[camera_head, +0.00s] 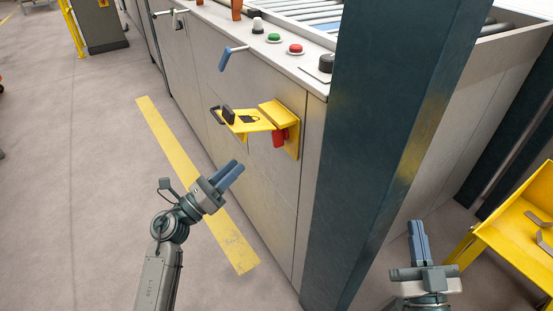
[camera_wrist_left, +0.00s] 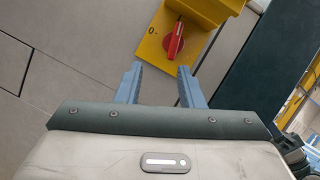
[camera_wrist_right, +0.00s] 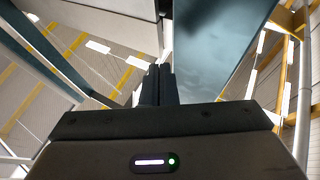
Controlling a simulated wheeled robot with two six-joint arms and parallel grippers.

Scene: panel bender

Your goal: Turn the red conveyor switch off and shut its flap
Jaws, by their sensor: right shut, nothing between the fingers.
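The red switch (camera_head: 280,137) sits on a yellow plate on the grey machine's front panel. In the left wrist view the red knob (camera_wrist_left: 174,42) has a white line running up and slightly right, and a "0" mark is on the plate to its left. The yellow flap (camera_head: 243,126) stands open, sticking out from the plate above the knob, with a dark handle at its outer end. My left gripper (camera_head: 232,174) is open and empty, below and left of the switch and apart from it. My right gripper (camera_head: 418,240) is shut and empty, right of the dark post.
A dark blue-green post (camera_head: 385,130) stands right of the switch. A blue lever (camera_head: 228,57), a green button (camera_head: 274,38) and a red button (camera_head: 295,49) are above. A yellow cart (camera_head: 515,225) is at the right.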

